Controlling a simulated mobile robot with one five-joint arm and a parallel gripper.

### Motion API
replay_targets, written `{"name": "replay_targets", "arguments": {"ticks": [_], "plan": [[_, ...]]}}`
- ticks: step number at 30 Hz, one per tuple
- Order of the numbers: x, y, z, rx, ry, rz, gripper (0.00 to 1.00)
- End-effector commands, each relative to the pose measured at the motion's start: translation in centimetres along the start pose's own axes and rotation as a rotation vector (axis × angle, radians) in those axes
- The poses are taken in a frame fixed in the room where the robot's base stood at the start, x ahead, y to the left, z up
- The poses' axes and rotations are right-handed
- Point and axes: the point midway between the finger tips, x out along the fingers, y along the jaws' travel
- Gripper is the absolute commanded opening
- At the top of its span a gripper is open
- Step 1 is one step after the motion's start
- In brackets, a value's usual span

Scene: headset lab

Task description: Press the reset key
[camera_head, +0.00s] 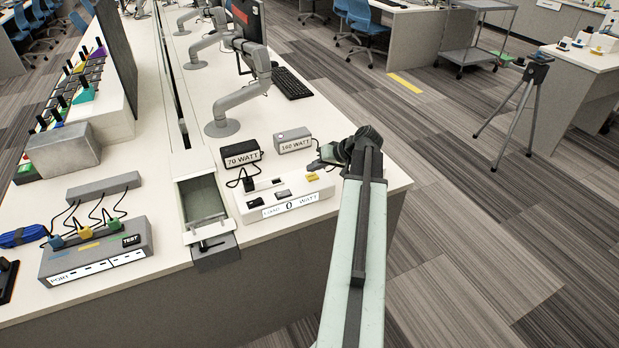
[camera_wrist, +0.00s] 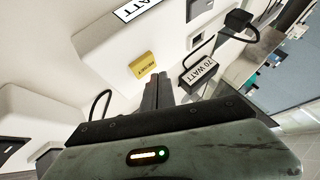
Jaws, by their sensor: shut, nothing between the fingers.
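A small yellow key (camera_head: 312,176) sits on the right part of a white meter box (camera_head: 262,213). The box's front label reads "0 WATT". The yellow key also shows in the wrist view (camera_wrist: 143,67); it bears small dark lettering that I cannot read for sure. My gripper (camera_head: 318,164) is shut and empty, with its tips close to the key in the head view. In the wrist view the closed fingertips (camera_wrist: 155,80) are just below and right of the key. I cannot tell whether they touch the box.
A "70 WATT" adapter (camera_head: 240,152) and a "160 WATT" adapter (camera_head: 293,140) stand behind the meter box, with black cables nearby. An open-topped tray (camera_head: 187,218) lies to its left. A "TEST" port box (camera_head: 97,250) stands further left. The bench's right edge is close.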

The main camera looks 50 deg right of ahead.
Motion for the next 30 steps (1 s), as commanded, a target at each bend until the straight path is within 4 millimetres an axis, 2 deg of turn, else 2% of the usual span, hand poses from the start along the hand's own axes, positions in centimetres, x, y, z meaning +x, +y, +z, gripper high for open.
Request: {"name": "replay_targets", "arguments": {"ticks": [23,30], "plan": [[0.02,-0.01,0.01,0.000,0.000,0.000,0.00],[0.42,0.49,0.61,0.000,0.000,0.000,0.00]]}}
